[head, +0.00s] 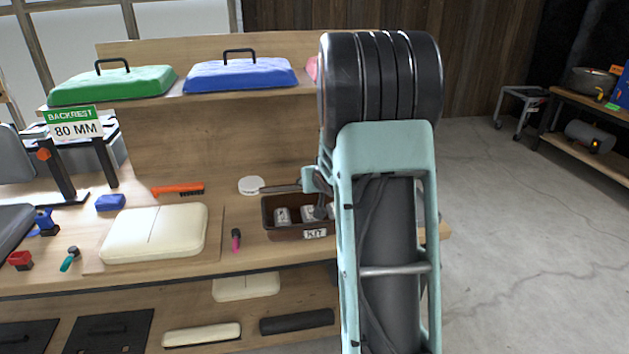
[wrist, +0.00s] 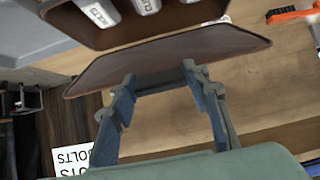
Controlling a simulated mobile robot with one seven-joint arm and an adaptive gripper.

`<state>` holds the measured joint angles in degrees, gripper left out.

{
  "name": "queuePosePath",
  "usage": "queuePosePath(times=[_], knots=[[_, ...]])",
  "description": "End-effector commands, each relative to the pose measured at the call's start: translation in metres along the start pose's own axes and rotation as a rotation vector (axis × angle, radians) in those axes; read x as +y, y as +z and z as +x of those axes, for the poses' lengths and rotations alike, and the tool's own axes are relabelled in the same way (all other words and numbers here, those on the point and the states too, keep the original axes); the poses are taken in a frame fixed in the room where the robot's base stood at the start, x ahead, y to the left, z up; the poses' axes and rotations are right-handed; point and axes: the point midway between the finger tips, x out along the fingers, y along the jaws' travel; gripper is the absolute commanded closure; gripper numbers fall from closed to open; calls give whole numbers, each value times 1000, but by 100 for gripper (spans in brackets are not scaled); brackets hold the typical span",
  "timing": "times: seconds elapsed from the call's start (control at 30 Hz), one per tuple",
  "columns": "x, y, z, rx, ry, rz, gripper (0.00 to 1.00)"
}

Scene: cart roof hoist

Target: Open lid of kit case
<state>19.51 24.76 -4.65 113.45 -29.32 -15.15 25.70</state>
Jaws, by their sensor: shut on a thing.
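The brown kit case (head: 285,233) stands on the bench with its KIT label facing front. Its interior is exposed, with several pale, lettered items inside. In the wrist view, the case (wrist: 95,33) is at the top, and its brown lid (wrist: 225,45) is a separate tilted panel beside the opening. My gripper (wrist: 160,76) is shut on the lid at its near edge; the exact contact is partly hidden. In the head view, my gripper (head: 312,182) is above the back of the case, and my arm hides the case's right end.
A white round item (head: 251,185), an orange brush (head: 178,190) and a pink-handled tool (head: 236,239) lie left of the case. A cream cushion (head: 155,232) sits farther left. Green (head: 112,86) and blue (head: 240,75) handled covers rest on the shelf above. Open floor lies right of the bench.

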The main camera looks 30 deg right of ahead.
Motion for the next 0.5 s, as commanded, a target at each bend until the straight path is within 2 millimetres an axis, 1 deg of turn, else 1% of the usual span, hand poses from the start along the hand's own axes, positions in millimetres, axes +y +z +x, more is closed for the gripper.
queuePosePath(times=[0.03,0.5], knots=[[0,-9,-2,13,-2,0,100],[-1,-12,0,17,-3,-1,100]])
